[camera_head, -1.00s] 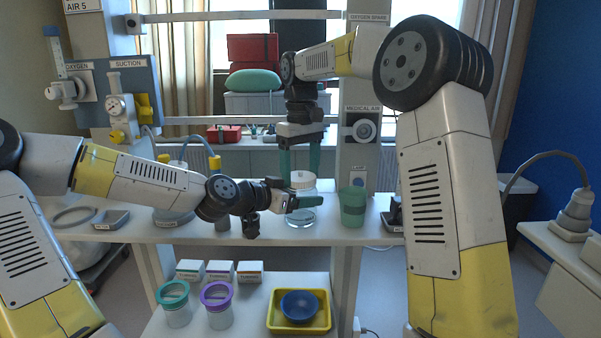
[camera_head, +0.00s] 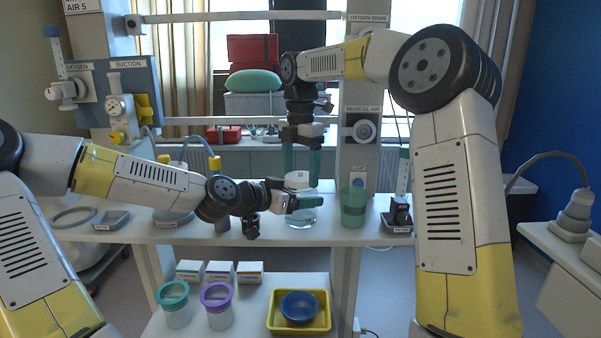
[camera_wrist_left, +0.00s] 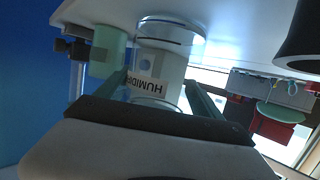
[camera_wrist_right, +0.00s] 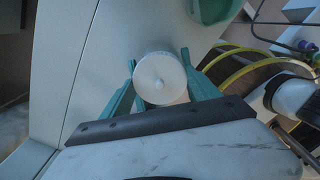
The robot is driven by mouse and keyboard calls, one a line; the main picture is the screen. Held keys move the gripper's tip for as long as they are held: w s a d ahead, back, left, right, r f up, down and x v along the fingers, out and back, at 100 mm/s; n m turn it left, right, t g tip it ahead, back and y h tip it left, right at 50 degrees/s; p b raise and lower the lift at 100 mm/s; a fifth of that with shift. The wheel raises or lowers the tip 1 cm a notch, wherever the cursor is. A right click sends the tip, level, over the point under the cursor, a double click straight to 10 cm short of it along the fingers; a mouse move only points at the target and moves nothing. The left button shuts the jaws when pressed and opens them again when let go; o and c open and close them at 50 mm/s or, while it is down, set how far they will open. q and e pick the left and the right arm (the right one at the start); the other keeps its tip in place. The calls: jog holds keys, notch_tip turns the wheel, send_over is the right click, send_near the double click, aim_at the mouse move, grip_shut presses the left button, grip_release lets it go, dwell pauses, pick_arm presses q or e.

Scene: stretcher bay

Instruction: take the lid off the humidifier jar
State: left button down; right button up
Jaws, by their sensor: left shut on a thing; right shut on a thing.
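The humidifier jar (camera_head: 301,221) is a clear jar standing on the white worktop. My left gripper (camera_head: 312,202) is shut around its body from the left. In the left wrist view the jar's label (camera_wrist_left: 147,84) shows between the fingers. The white round lid (camera_head: 298,177) is at the jar's top, and my right gripper (camera_head: 301,183) points straight down over it. In the right wrist view the lid (camera_wrist_right: 160,78), with a small centre knob, sits between the green fingers, which are shut on it. I cannot tell any gap between lid and jar.
A green cup (camera_head: 353,208) stands just right of the jar. A grey tray (camera_head: 111,220) lies at the worktop's left. On the lower shelf are a yellow tray (camera_head: 271,325) with a blue bowl (camera_head: 299,306) and two jars with green and purple rims.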

aim_at(301, 176)
jog(key=shift+r, duration=0.2)
dwell(0.4)
jog(key=shift+r, duration=0.9)
jog(key=shift+r, duration=2.05)
pick_arm(q)
grip_release()
jog(key=shift+a, duration=0.1)
